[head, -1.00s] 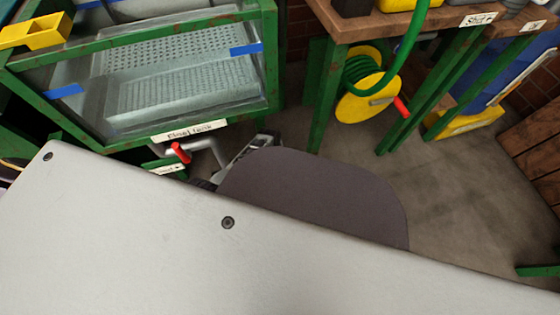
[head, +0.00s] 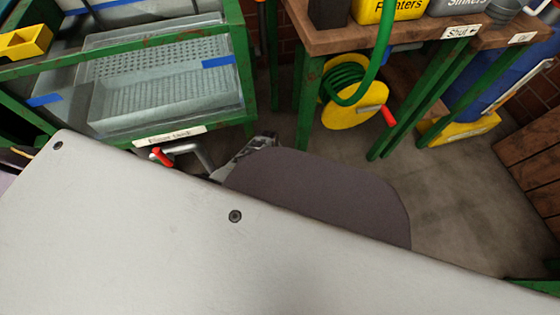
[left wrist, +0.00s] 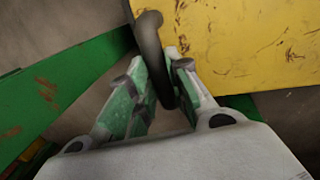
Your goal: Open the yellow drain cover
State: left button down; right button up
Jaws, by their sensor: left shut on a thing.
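In the left wrist view a scratched yellow panel (left wrist: 240,45), which looks like the drain cover, fills the upper right. A dark curved handle (left wrist: 150,32) stands at its left edge. My left gripper (left wrist: 176,72), with green finger pads, is shut on this handle, which passes between its fingers. The lower end of the handle is partly hidden by the fingers. I cannot make out the cover in the head view, where my own large grey body part blocks the lower half. My right gripper is not in view.
In the head view a green-framed tank (head: 238,90) stands at the left, with a red-handled lever (head: 162,157) below it. A wooden bench (head: 350,38) and a yellow hose reel (head: 352,110) stand at the back. The floor (head: 450,190) at the right is clear.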

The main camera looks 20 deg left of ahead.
pick_arm(q)
jog(key=c, duration=1.3)
grip_release()
jog(key=shift+r, duration=0.25)
jog(key=shift+s+a+r, duration=0.2)
jog(key=shift+a+r, duration=0.15)
jog(key=shift+r, duration=1.55)
jog(key=shift+s+a+r, duration=0.25)
jog(key=shift+a+r, duration=0.05)
jog(key=shift+r, duration=1.55)
jog(key=shift+s+a+r, duration=0.2)
jog(key=shift+a+r, duration=0.15)
jog(key=shift+r, duration=1.55)
jog(key=shift+s, duration=0.1)
